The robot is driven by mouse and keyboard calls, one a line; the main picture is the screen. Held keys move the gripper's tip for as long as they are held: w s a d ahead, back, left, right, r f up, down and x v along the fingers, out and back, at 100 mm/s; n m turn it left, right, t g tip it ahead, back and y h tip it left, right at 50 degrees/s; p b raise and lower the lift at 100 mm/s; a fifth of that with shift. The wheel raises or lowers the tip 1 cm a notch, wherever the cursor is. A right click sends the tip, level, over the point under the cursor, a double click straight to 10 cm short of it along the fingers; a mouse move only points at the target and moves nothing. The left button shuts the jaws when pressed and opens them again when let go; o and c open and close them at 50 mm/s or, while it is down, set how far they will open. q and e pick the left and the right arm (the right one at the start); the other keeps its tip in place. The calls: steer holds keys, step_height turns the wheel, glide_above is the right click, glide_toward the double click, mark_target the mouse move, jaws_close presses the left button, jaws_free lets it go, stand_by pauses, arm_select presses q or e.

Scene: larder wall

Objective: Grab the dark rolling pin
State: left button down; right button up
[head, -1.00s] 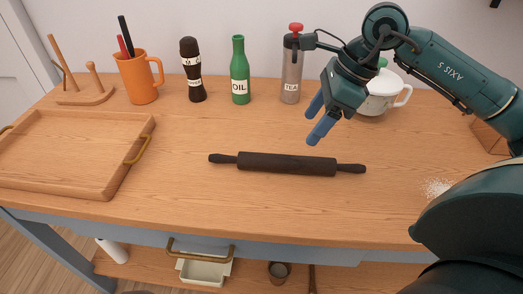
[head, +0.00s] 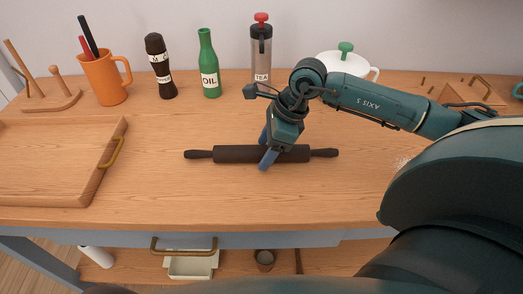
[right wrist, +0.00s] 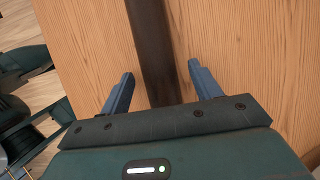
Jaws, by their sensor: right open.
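The dark rolling pin (head: 235,154) lies crosswise on the wooden counter, one handle pointing left and one right. My right gripper (head: 266,148) is over its right half, with one blue finger in front of the pin and the other behind it. In the right wrist view the dark pin (right wrist: 153,45) runs between the two open fingers (right wrist: 159,82), with a gap on each side. The gripper is open and holds nothing. How high the fingertips are above the counter is hard to tell. My left gripper is not in view.
A wooden tray (head: 112,165) lies at the left. An orange mug (head: 106,78), dark pepper mill (head: 159,68), green oil bottle (head: 208,65), tea canister (head: 261,55) and white pot (head: 345,66) stand behind. The counter in front of the pin is clear.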

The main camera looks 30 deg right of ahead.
steer(key=shift+a+f, duration=0.1)
steer(key=shift+f, duration=0.15)
steer(key=shift+c, duration=0.5)
